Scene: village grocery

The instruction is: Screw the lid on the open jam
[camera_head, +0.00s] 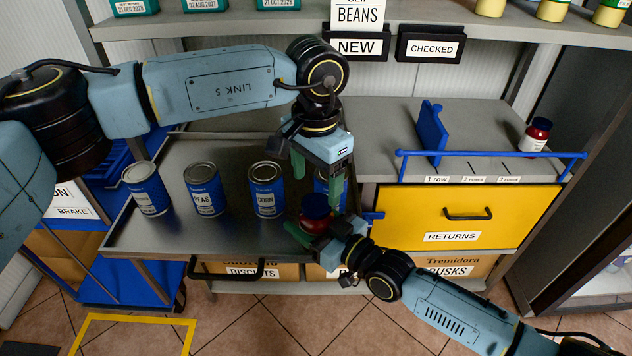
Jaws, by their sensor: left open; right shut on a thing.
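A jam jar with red contents (313,225) is held at the front right edge of the grey metal tray. A dark blue lid (316,205) sits on its top; I cannot tell how tightly. My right gripper (312,236) is shut on the jar body from the lower right. My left gripper (319,180) is open and points down just above the lid, with its green fingers apart and empty. A second jam jar (535,136) with a dark blue lid stands on the grey shelf at the right.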

